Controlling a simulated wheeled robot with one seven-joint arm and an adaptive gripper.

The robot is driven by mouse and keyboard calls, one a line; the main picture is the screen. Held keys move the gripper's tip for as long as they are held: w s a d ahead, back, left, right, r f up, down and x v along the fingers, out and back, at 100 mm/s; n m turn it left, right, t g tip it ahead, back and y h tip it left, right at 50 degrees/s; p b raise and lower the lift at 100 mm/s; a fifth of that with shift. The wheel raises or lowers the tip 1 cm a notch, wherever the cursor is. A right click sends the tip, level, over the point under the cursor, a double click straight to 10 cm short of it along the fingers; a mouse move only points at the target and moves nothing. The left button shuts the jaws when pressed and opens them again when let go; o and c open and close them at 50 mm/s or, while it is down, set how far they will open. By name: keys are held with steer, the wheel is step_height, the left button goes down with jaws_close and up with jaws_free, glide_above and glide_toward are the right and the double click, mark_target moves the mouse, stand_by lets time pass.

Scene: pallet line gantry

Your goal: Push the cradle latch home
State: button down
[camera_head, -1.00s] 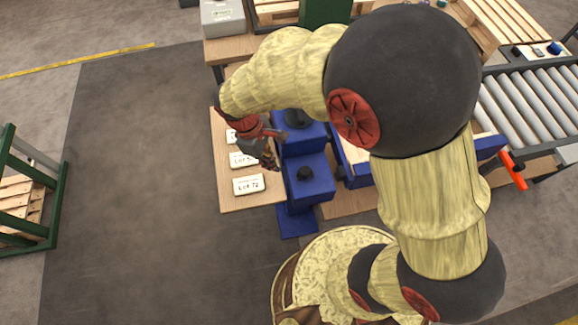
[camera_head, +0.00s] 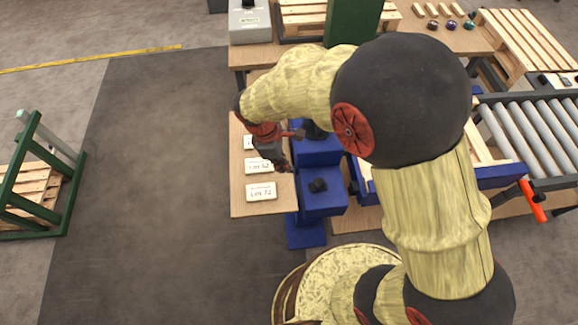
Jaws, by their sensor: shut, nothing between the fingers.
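My gripper (camera_head: 283,165) is shut and empty. It hangs over the right edge of the wooden board with the white lot plates, beside the blue stepped stand (camera_head: 322,195). A darker part on the upper step is half hidden by my arm. A blue cradle-like frame (camera_head: 500,177) lies right of the stand, largely behind my arm, with an orange-red bar (camera_head: 535,207) at its right end. I cannot tell which part is the cradle latch. I cannot tell whether my fingertips touch anything.
White lot plates (camera_head: 261,192) lie on the wooden board (camera_head: 250,210). A grey box (camera_head: 249,27) and a green block (camera_head: 352,22) stand on the rear table. A roller conveyor (camera_head: 535,135) is at right. A green rack (camera_head: 60,190) is at left. The dark floor mat (camera_head: 150,180) is clear.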

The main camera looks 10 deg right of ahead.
steer(key=b, duration=0.2)
glide_toward(307, 186)
steer(key=a+f, duration=0.3)
steer(key=f, duration=0.1)
steer(key=shift+w+a, duration=0.1)
steer(key=shift+w, duration=0.25)
steer(key=d, duration=0.3)
steer(key=shift+s+f, duration=0.15)
steer(key=shift+s, duration=0.15)
steer(key=shift+s+d, duration=0.1)
steer(key=shift+d, duration=0.45)
steer(key=d+p, duration=0.1)
steer(key=d, duration=0.3)
steer(key=shift+d, duration=0.15)
